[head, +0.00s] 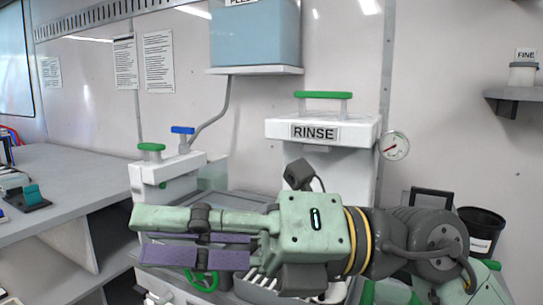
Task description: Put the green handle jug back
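My gripper (190,238) reaches across the foreground from the right, its fingers pointing left. The pale green upper finger and the purple pads lie roughly level, with a narrow gap between the pads. Nothing shows between them. A green handle (323,95) stands on top of the white block labelled RINSE (345,131), above and to the right of the fingers. I cannot tell whether this handle belongs to the jug. No other clear jug shows. My arm hides much of the area below the RINSE block.
A white fitting (165,172) with a green and a blue knob stands behind the fingers. A green handwheel (201,281) shows below them. A gauge (394,146) is at right, with a black bin (481,230) beneath. A grey counter (75,175) extends left.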

